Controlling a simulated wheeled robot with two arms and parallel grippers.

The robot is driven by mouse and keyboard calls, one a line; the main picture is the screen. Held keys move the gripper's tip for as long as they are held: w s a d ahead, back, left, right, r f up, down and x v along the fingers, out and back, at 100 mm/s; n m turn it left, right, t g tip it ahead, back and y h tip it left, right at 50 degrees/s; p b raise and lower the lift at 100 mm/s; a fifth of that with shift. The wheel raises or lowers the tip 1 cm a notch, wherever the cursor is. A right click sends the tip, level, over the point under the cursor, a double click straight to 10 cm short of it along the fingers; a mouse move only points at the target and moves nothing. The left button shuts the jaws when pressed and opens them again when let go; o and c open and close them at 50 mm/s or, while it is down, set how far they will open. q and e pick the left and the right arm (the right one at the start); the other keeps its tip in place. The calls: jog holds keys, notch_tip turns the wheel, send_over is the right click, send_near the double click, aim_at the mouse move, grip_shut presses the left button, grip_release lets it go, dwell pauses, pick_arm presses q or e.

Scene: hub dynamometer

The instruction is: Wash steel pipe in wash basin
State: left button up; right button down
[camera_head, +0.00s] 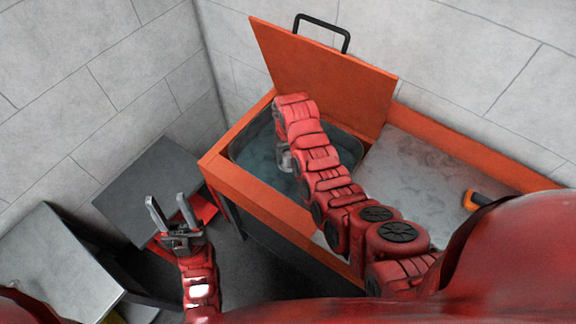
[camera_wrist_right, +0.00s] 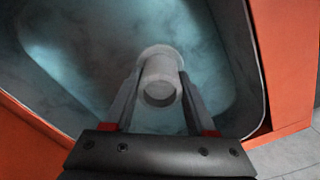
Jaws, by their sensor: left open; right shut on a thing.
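The wash basin (camera_head: 250,152) is a dark-rimmed tub with a bluish inside, set in an orange cabinet; its orange lid (camera_head: 322,75) stands open. My right arm reaches over the tub. In the right wrist view, my right gripper (camera_wrist_right: 160,92) is shut on the pale grey steel pipe (camera_wrist_right: 160,65), with one finger on each side. The pipe is over or in the basin (camera_wrist_right: 60,75); its depth there is unclear. In the head view, a small grey part shows below the arm; I cannot tell if it is pipe or gripper. My left gripper (camera_head: 172,212) is open and empty, left of the cabinet.
A grey metal worktop (camera_head: 405,175) lies right of the tub, with an orange-and-black handle (camera_head: 480,199) on it. A dark grey table (camera_head: 150,185) and a lighter one (camera_head: 50,270) stand at the left. Block walls close off the back.

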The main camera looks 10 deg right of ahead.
aim_at(288, 152)
jog(key=shift+r+p, duration=0.7)
jog(key=shift+r, duration=1.65)
jog(key=shift+r+p, duration=0.3)
jog(key=shift+r, duration=1.2)
jog(key=shift+r, duration=0.15)
jog(key=shift+r, duration=0.25)
notch_tip(288, 152, up, 3)
jog(key=shift+r+p, duration=0.15)
jog(key=shift+p, duration=1.05)
